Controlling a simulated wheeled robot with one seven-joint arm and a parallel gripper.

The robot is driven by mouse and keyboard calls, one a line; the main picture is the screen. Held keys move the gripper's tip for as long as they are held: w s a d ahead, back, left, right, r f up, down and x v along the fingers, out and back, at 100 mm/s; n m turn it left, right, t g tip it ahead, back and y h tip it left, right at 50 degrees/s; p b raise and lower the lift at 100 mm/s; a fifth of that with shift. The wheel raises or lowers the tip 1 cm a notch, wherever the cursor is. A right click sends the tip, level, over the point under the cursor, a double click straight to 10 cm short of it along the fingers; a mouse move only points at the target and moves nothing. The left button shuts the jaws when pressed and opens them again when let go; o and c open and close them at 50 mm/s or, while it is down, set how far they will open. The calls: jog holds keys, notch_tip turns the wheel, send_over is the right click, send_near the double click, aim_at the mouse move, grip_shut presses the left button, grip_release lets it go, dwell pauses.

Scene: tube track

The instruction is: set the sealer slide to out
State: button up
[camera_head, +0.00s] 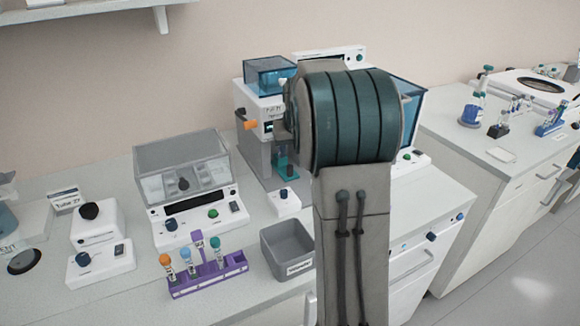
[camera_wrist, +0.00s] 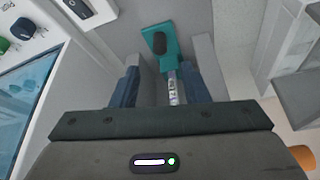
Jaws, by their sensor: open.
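The sealer (camera_head: 262,105) is a white and grey machine with a blue clear top and an orange knob, left of my arm in the head view. Its teal slide (camera_head: 288,171) shows low at its front. In the wrist view the teal slide (camera_wrist: 171,34) carries a dark upright knob (camera_wrist: 159,43). A small labelled tube (camera_wrist: 173,88) is beside the slide's near end. My gripper (camera_wrist: 165,75) is open, its two fingers on either side of the tube and the slide's near part, holding nothing. In the head view my arm hides the gripper.
A purple rack (camera_head: 208,277) with several capped tubes, a grey bin (camera_head: 288,248) and a small white box (camera_head: 283,202) stand on the bench before the sealer. A clear-lidded machine (camera_head: 182,170) is to the left. The sealer's orange knob (camera_wrist: 303,157) is near my gripper's right side.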

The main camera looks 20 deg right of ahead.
aim_at(290, 167)
jog(key=x, duration=0.9)
jog(key=shift+w+p, duration=0.1)
jog(key=shift+p, duration=0.2)
